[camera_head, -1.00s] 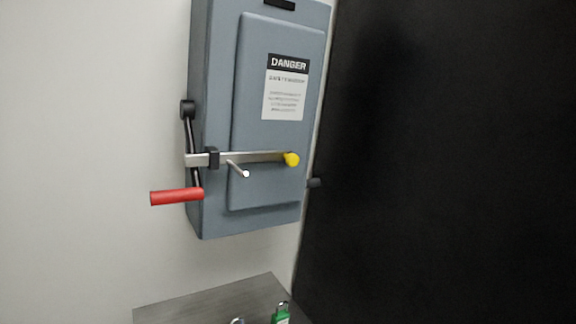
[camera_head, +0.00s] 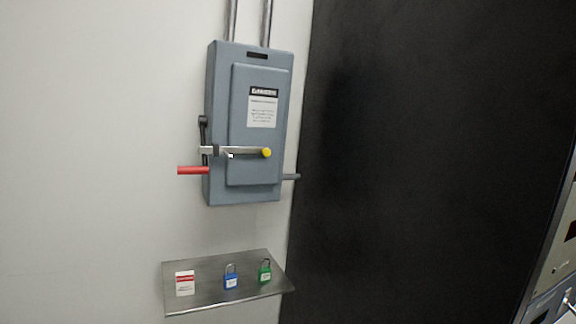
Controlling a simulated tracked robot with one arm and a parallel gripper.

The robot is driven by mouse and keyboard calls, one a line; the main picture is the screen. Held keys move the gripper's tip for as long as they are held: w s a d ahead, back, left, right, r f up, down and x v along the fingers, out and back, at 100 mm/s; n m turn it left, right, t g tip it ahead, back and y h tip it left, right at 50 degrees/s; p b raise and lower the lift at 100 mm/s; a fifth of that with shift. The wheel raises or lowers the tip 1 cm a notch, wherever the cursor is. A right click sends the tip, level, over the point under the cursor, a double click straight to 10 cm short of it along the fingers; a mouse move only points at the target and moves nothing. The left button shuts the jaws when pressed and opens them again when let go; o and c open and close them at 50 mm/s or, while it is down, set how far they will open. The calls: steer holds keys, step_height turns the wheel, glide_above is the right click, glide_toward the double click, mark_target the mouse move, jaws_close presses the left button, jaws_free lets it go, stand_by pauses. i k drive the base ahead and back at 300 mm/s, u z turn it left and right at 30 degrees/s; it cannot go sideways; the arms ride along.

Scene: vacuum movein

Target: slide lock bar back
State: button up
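The lock bar (camera_head: 240,150) is a flat silver bar lying across the front of a grey-blue electrical box (camera_head: 216,85) on the wall. A yellow knob (camera_head: 266,153) is at its right end, and its left end passes a dark bracket (camera_head: 215,150) and sticks out past the box's left edge. A small pin or handle (camera_head: 231,156) shows just below the bar. A lever with a red grip (camera_head: 193,170) is on the box's left side, with the grip low and pointing left. My gripper is not in view.
A metal shelf (camera_head: 210,276) below the box holds a red-and-white tag (camera_head: 185,283), a blue padlock (camera_head: 230,277) and a green padlock (camera_head: 265,271). A black wall panel (camera_head: 400,150) is on the right. Grey equipment (camera_head: 552,270) shows at the lower right edge.

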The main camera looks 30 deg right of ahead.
mark_target(228, 150)
steer(key=z, duration=0.45)
steer(key=i, duration=1.5)
steer(key=u, duration=0.4)
